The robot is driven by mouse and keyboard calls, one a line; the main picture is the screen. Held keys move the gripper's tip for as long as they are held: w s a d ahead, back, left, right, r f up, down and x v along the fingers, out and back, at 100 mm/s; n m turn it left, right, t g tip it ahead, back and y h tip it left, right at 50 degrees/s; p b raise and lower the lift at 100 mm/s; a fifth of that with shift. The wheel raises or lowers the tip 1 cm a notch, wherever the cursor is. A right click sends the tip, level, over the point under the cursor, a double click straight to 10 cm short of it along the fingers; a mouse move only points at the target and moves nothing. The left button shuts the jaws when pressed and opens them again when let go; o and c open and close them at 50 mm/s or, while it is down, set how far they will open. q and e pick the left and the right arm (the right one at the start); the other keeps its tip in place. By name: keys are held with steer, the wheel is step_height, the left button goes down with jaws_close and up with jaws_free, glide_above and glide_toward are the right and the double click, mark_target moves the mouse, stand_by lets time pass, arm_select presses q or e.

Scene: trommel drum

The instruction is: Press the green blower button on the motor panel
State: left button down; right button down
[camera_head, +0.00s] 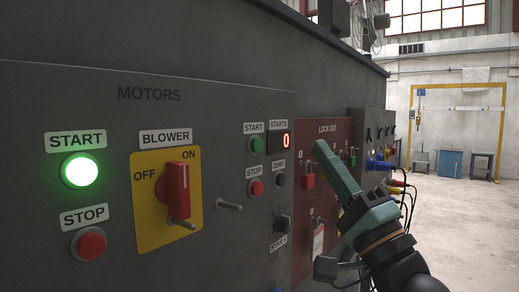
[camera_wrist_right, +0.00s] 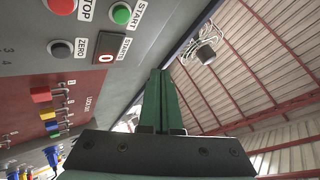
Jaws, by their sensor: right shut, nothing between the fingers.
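The grey motor panel (camera_head: 120,120) marked MOTORS fills the left of the head view. A bright, lit green START button (camera_head: 80,171) sits at its left, above a red STOP button (camera_head: 89,244). A BLOWER label stands over a red rotary switch (camera_head: 178,191) on a yellow OFF/ON plate. A smaller, unlit green START button (camera_head: 256,145) sits further right; it also shows in the wrist view (camera_wrist_right: 121,14). My right gripper (camera_head: 321,149) has its green fingers shut and empty, right of these buttons, in front of the red lock-out panel. My left gripper is not in view.
A counter reading 0 (camera_head: 286,141) and a small red STOP button (camera_head: 256,188) are near the small START button. A lever (camera_head: 230,206) sticks out of the panel. Open floor (camera_head: 470,220) lies at the right.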

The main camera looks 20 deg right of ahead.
mark_target(257, 145)
steer(key=w+a, duration=0.4)
steer(key=w, duration=0.3)
steer(key=shift+w+a, duration=0.2)
steer(key=shift+w, duration=0.15)
stand_by(0.7)
stand_by(1.4)
steer(key=shift+w+a, duration=0.25)
steer(key=shift+w, duration=0.1)
